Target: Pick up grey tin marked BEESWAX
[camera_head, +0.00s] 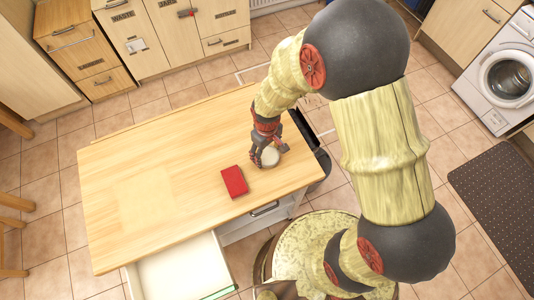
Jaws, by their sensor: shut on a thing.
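A small pale grey round tin (270,156) is at the right end of the wooden worktop, partly hidden by my fingers. No marking on it can be read at this size. My gripper (268,152) reaches down from above with its dark and red fingers around the tin, and it is shut on it. I cannot tell whether the tin touches the worktop or is slightly above it.
A red box (234,181) lies on the worktop (150,200) just left of and nearer than the tin. An open drawer (180,272) sticks out at the front. The left and middle of the worktop are clear. A washing machine (503,75) stands far right.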

